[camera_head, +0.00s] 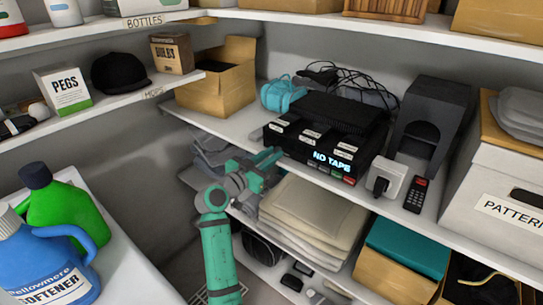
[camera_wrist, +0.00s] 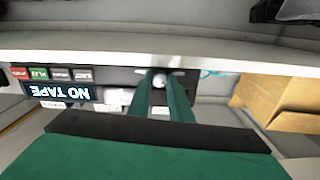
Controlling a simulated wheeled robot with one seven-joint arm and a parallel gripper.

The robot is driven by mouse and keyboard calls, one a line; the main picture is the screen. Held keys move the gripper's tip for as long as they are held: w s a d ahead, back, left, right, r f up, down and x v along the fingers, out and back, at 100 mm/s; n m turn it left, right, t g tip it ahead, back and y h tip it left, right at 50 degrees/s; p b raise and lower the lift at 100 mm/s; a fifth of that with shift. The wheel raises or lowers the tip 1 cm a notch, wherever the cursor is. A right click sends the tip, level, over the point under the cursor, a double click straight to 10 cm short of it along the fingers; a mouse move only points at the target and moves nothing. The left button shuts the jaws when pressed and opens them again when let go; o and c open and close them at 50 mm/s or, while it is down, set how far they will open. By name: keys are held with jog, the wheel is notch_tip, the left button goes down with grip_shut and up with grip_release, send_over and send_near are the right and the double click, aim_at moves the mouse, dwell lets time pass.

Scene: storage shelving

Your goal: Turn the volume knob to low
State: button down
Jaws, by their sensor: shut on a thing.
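A black tape player (camera_head: 314,133) with a lit "NO TAPE" display stands on the middle shelf. Its front appears upside down in the wrist view, with the display (camera_wrist: 58,92) left of my gripper. The pale round volume knob (camera_wrist: 159,80) sits on the front panel, with small light marks to either side. My green gripper (camera_wrist: 162,88) is shut on the knob, one finger on each side of it. In the head view my gripper (camera_head: 276,154) reaches the player's left front corner and hides the knob. The knob's pointer cannot be made out.
The shelf edge (camera_wrist: 110,57) runs close by the panel. A cardboard box (camera_head: 217,83) stands left of the player, with a teal item (camera_head: 283,94) between. A white plug adapter (camera_head: 386,179) and a remote (camera_head: 416,195) lie to the right. Folded cloths (camera_head: 312,217) lie below.

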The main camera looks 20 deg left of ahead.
jog(key=shift+n, duration=1.6)
jog(key=shift+r, duration=0.1)
jog(key=c, duration=1.6)
grip_release()
jog(key=v, duration=1)
jog(key=shift+s, duration=0.25)
jog(key=shift+a, duration=0.15)
